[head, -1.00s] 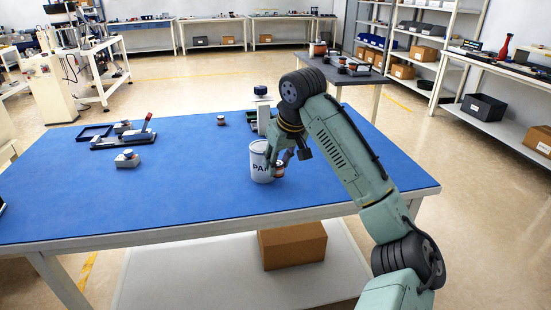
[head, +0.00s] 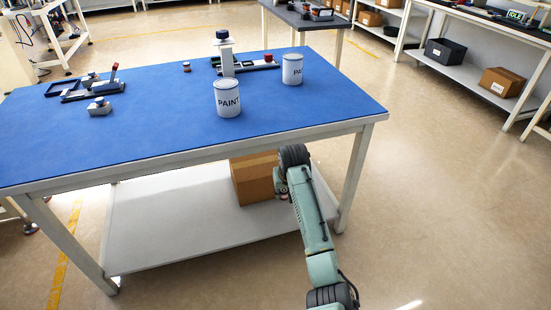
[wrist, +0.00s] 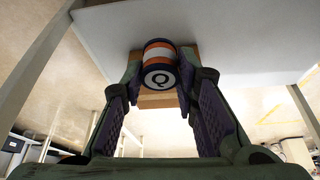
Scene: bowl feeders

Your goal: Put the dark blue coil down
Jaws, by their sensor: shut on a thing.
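My gripper (wrist: 160,85) is shut on the dark blue coil (wrist: 158,52). The coil is a short cylinder with dark blue, orange and white bands and a white end face marked Q. It sits between the fingertips in the wrist view. In the head view the end of my arm hangs in front of the blue-topped table (head: 150,115), below its top and near the cardboard box (head: 257,178).
Two white paint cans (head: 228,98) (head: 292,69) stand on the table's right part. A white post with a dark cap (head: 225,52), a small reddish-brown cylinder (head: 186,66) and several fixtures (head: 85,85) stand farther back and left. The front middle of the tabletop is clear.

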